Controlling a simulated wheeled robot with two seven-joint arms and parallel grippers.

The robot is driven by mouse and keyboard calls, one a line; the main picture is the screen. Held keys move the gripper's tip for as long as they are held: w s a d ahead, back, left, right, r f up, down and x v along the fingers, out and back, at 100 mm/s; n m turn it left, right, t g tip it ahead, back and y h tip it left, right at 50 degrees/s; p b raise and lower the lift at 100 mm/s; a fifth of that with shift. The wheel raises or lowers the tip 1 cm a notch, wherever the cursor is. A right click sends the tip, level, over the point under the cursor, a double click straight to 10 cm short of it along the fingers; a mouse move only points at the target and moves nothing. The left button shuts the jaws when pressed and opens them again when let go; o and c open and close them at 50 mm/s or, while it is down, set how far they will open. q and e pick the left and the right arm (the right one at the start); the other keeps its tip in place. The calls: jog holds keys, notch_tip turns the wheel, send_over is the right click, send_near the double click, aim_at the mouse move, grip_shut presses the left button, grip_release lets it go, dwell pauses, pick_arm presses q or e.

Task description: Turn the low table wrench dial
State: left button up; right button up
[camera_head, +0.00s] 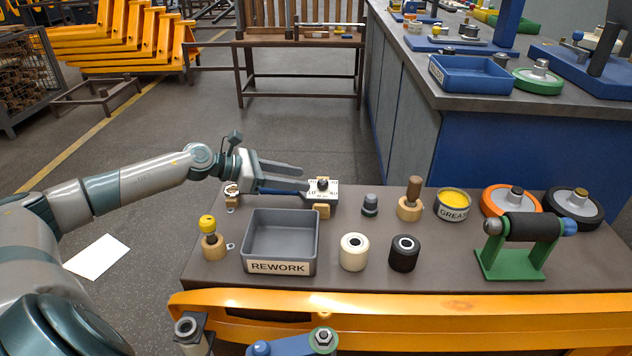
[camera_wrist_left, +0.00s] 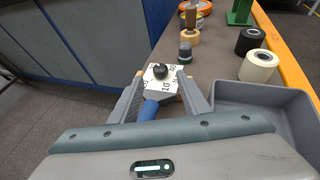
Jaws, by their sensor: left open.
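The wrench lies on wooden rests at the back left of the low table (camera_head: 380,275). Its white dial plate (camera_head: 331,196) has dark markings and a black knob (camera_head: 323,184); the knob also shows in the left wrist view (camera_wrist_left: 161,71). The wrench's blue handle (camera_wrist_left: 148,110) runs back from the plate towards my wrist. My left gripper (camera_head: 304,178) is open and comes in from the left, along the handle. In the left wrist view its fingertips lie either side of the dial plate; I cannot tell whether they touch it. My right gripper is not in view.
A grey REWORK bin (camera_head: 283,231) stands close in front of the wrench. A wooden peg holder (camera_head: 409,207), a grease tin (camera_head: 453,205), a white roller (camera_head: 354,252) and a black roller (camera_head: 403,254) stand to the right. A yellow rail (camera_head: 430,308) crosses the front.

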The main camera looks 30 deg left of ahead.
aim_at(319, 182)
pick_arm(q)
jog(key=shift+x, duration=3.15)
jog(key=c, duration=1.1)
